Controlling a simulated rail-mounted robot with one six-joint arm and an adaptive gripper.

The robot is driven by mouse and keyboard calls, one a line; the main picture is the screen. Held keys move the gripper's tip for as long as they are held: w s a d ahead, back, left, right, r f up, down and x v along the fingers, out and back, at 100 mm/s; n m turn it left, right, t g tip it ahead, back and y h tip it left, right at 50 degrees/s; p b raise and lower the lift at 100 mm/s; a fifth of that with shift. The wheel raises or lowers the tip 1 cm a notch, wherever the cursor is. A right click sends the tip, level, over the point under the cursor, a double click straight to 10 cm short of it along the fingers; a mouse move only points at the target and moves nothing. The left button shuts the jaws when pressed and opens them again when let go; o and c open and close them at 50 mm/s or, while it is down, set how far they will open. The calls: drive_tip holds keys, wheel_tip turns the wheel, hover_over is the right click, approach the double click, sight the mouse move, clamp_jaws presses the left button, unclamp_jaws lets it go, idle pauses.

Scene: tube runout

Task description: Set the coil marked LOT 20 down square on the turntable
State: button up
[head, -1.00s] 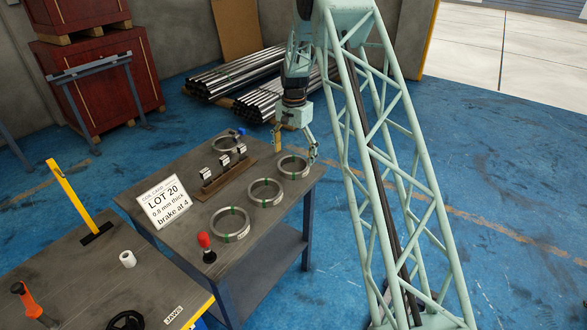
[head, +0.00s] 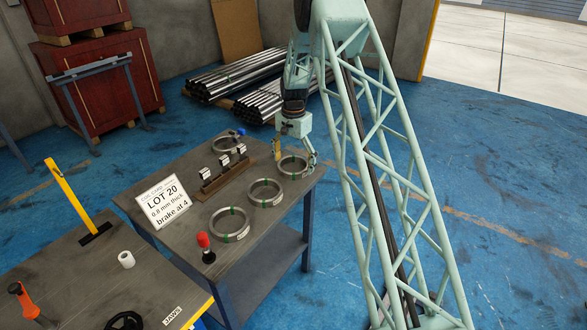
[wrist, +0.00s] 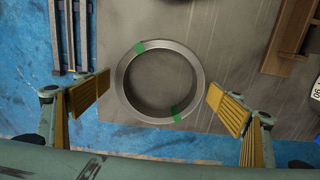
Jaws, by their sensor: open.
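Three grey metal coils with green bands lie on the workbench: a near one (head: 230,237), a middle one (head: 265,204) and a far one (head: 293,178). No LOT mark is readable on them. A card (head: 163,202) reading LOT 20, 0.8 mm thick, brake at 4 stands at the bench's left. My gripper (head: 295,157) is open over the far coil, one finger to each side. In the wrist view that coil (wrist: 119,80) lies between the open fingers (wrist: 160,92), with a gap each side. I cannot make out which thing is the turntable.
Another ring (head: 226,150) with a blue knob (head: 241,132) lies at the bench's back. A red-knobbed lever (head: 204,241) stands near the front. A second bench (head: 75,275) is at lower left.

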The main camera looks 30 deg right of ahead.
drive_tip(key=shift+c, duration=0.3)
drive_tip(key=c, duration=1.4)
drive_tip(key=shift+r, duration=0.15)
drive_tip(key=shift+w+r+p, duration=0.1)
drive_tip(key=shift+r+p, duration=0.25)
drive_tip(key=shift+r, duration=1.4)
drive_tip(key=s+a, duration=0.1)
drive_tip(key=s, duration=0.4)
drive_tip(key=s+a+r, duration=0.1)
drive_tip(key=s+a, duration=0.1)
drive_tip(key=s, duration=0.3)
drive_tip(key=s+a+p, duration=0.1)
drive_tip(key=s, duration=0.4)
drive_tip(key=shift+s+a+r, duration=0.15)
drive_tip(key=shift+s+a, duration=0.05)
drive_tip(key=shift+s, duration=0.05)
